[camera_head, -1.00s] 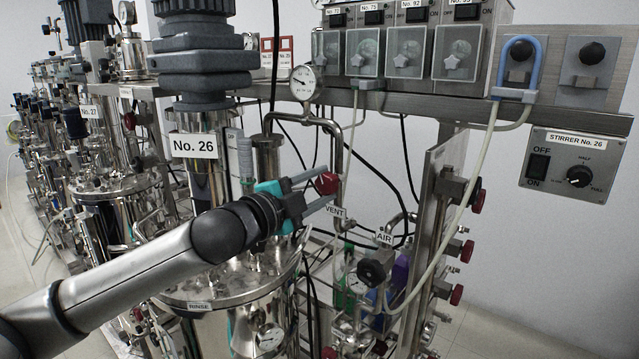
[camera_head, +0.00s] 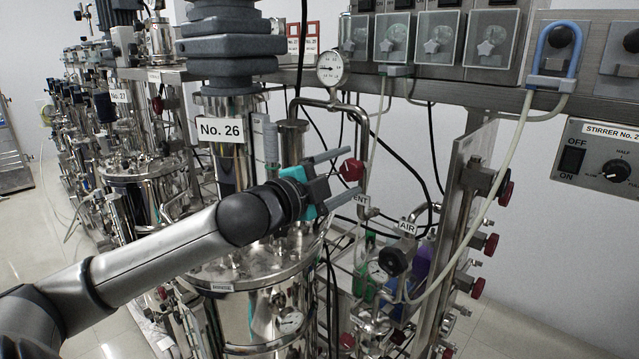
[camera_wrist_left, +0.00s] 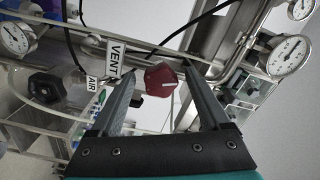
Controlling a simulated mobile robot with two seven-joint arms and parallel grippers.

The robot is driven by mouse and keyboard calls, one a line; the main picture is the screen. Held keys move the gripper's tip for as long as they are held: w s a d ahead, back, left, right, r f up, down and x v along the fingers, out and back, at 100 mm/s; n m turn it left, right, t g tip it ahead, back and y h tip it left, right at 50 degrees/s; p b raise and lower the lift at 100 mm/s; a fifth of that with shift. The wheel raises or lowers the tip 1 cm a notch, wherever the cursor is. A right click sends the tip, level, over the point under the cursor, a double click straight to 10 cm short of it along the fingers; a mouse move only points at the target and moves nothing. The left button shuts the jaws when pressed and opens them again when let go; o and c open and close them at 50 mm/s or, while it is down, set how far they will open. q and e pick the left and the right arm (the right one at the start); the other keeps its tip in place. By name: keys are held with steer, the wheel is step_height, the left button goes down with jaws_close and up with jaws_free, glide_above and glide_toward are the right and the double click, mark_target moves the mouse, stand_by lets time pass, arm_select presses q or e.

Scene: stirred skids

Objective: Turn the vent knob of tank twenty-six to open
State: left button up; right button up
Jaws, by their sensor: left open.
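The red vent knob (camera_head: 351,169) sits on the pipework right of tank No. 26 (camera_head: 262,262), by the VENT tag (camera_head: 361,201). It also shows in the left wrist view (camera_wrist_left: 160,79), with a pale line on its face; I cannot tell which setting that marks. My left gripper (camera_head: 351,171) is open, with its two grey fingers pointing at the knob. In the left wrist view the gripper (camera_wrist_left: 158,73) has the knob between its fingertips, with gaps on both sides and no visible contact. My right gripper is not in view.
A black knob (camera_head: 393,262) with an AIR tag (camera_head: 408,226) sits below right. A pressure gauge (camera_head: 330,68) stands above the vent pipe. Hoses and cables hang close by. The stirrer box (camera_head: 607,163) is at the right, with clear wall below.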

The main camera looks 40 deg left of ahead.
arm_select(q)
steer(key=shift+s+a+f+b, duration=0.1)
steer(key=shift+s+b, duration=0.2)
steer(key=shift+s, duration=1.05)
steer(key=s+a+p, duration=0.1)
steer(key=s+p, duration=0.3)
steer(key=s, duration=0.8)
steer(key=shift+s+p, duration=0.15)
steer(key=shift+p, duration=0.25)
